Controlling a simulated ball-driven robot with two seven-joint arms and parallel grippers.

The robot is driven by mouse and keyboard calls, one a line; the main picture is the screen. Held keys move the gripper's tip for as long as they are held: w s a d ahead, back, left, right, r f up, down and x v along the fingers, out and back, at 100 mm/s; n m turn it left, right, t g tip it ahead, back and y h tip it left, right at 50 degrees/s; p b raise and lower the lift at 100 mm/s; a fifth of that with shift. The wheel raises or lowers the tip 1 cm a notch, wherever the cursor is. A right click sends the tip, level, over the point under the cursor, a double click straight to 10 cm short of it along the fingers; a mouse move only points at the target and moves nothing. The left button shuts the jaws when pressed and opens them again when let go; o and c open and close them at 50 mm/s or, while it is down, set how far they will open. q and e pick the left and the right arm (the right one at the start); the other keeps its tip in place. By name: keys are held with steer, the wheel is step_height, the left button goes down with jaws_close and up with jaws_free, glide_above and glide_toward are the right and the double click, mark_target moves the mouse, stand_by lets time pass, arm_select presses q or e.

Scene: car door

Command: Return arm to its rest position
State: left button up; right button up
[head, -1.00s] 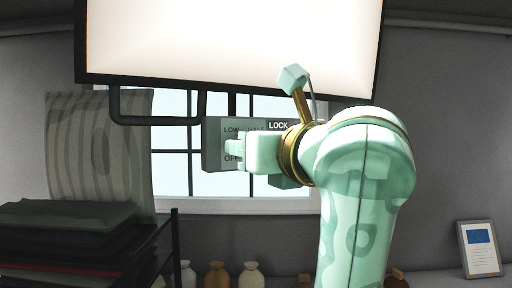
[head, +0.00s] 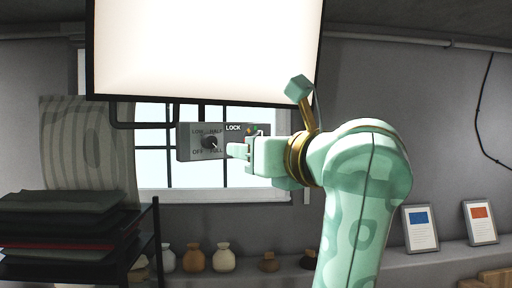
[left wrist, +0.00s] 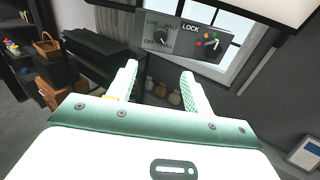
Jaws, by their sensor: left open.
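My left gripper (head: 240,151) is in front of the grey control panel (head: 187,154), just right of its round knob (head: 211,143). In the left wrist view its two pale green fingers (left wrist: 159,69) are spread apart with nothing between them. That view shows the panel (left wrist: 150,43) beyond the fingertips, with a gap between. The knob (left wrist: 161,37) and the lock section with small coloured lights and a lever (left wrist: 213,43) are both clear of the fingers. In the head view my gripper hides part of the lock section. My right gripper is not in view.
A large bright screen (head: 205,50) hangs above the panel. A dark rack of folded material (head: 65,220) stands at the left. Several jars (head: 223,258) and two framed cards (head: 420,228) stand along the wall behind. A window (head: 160,180) is behind the panel.

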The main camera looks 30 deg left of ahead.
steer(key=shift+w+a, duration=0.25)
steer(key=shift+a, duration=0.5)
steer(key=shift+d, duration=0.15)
